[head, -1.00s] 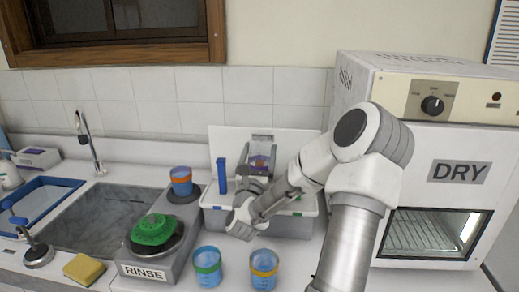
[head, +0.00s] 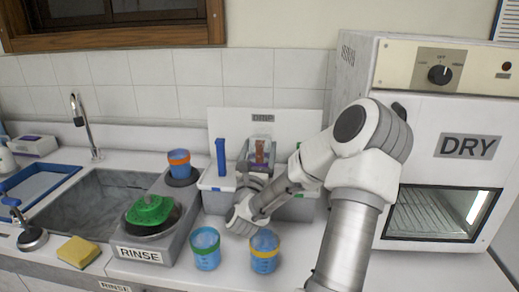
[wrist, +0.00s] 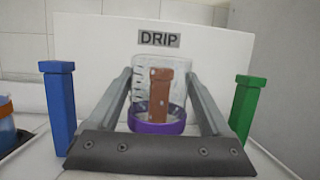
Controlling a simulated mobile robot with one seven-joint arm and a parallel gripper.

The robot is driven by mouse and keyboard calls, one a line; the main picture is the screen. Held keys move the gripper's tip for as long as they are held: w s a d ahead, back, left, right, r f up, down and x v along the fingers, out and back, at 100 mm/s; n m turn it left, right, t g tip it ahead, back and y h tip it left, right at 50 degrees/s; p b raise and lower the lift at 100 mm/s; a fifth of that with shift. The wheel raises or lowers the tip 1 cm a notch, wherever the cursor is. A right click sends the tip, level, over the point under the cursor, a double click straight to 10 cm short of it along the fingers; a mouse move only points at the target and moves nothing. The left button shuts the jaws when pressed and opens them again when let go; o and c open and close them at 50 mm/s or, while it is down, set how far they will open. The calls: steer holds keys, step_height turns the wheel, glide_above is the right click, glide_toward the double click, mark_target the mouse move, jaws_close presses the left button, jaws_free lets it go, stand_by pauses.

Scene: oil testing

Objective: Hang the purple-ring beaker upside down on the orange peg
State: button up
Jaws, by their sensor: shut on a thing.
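The purple-ring beaker (wrist: 145,90) is clear and upside down, with its purple ring (wrist: 157,126) at the bottom in the wrist view. My gripper (wrist: 160,80) is shut on it, one finger on each side. The orange peg (wrist: 160,96) shows through the clear wall, in line with the beaker. I cannot tell for sure whether the beaker is around the peg or in front of it. In the head view, the beaker (head: 261,137) and the peg (head: 260,152) are above the drip tray (head: 216,200), partly hidden by my gripper (head: 255,178).
A blue peg (wrist: 60,105) stands left and a green peg (wrist: 243,105) right, before the DRIP board (wrist: 90,40). Green-ring (head: 206,250) and yellow-ring (head: 264,252) beakers stand on the counter in front.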

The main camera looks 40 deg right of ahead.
mark_target(263, 139)
steer(key=shift+f+b, duration=0.45)
steer(key=shift+b, duration=0.1)
steer(key=o, duration=1.3)
steer(key=shift+r, duration=0.1)
steer(key=shift+r, duration=0.35)
steer(key=r, duration=0.2)
steer(key=s+r+p, duration=0.1)
steer(key=r, duration=0.1)
steer(key=shift+d, duration=0.2)
steer(key=s+d+r+p, duration=0.1)
steer(key=s+r, duration=0.1)
steer(key=s, duration=0.1)
steer(key=s+d+r+p, duration=0.1)
steer(key=s+r, duration=0.1)
steer(key=s, duration=0.1)
steer(key=s+d+r+p, duration=0.1)
steer(key=s+r, duration=0.1)
steer(key=s, duration=0.2)
steer(key=shift+d, duration=0.2)
